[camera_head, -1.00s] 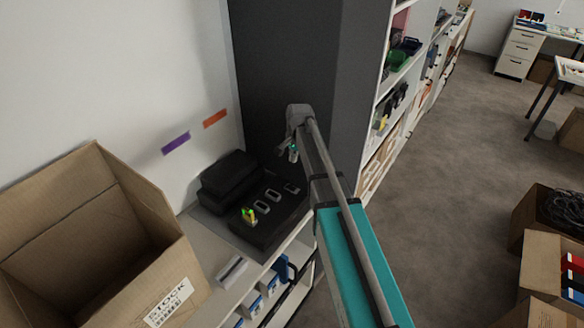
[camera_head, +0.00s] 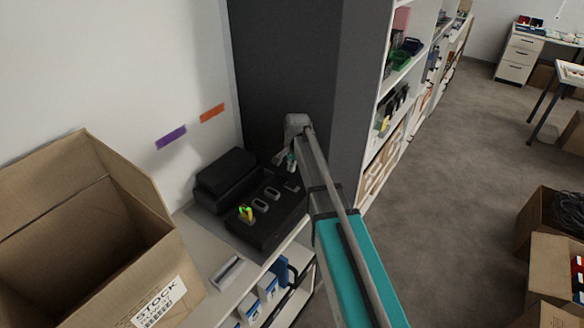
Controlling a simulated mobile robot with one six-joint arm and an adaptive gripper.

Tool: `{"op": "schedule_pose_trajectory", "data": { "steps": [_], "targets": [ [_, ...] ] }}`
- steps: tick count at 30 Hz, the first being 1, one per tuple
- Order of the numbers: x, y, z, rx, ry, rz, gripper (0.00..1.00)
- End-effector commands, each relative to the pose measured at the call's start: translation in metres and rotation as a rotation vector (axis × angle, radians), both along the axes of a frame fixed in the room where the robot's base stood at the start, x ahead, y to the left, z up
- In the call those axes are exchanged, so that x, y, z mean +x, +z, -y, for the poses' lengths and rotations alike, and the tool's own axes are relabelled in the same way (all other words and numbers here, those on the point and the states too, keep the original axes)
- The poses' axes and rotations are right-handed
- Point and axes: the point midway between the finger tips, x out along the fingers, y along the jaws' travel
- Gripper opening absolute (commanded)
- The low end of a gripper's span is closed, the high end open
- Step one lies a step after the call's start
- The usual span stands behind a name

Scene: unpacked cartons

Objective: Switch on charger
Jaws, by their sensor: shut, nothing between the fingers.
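The charger (camera_head: 262,230) is a black box with several slots on its top, standing on the white shelf top against the wall. A yellow-green item (camera_head: 246,214) sits upright in its front left slot. The other slots look empty. My gripper (camera_head: 283,160) is shut and empty at the charger's back right, low over its top near the dark cabinet. Whether it touches the charger I cannot tell. The switch itself cannot be made out.
A large open carton (camera_head: 75,235) stands at the left. A dark grey cabinet (camera_head: 285,70) rises close behind my gripper. A black case (camera_head: 226,173) lies behind the charger. A small white tray (camera_head: 227,273) lies in front. Shelves (camera_head: 400,100) stand at the right.

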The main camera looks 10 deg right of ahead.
Motion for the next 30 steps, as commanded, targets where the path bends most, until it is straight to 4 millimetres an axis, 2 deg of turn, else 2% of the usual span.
{"op": "schedule_pose_trajectory", "data": {
  "steps": [1, 18, 30],
  "targets": [
    [0.001, -0.008, 0.000, 0.000, 0.000, 0.000, 0.00],
    [0.004, -0.050, -0.004, 0.000, 0.000, 0.000, 0.00],
    [0.006, -0.069, -0.006, 0.000, 0.000, 0.000, 0.00]
  ]
}}
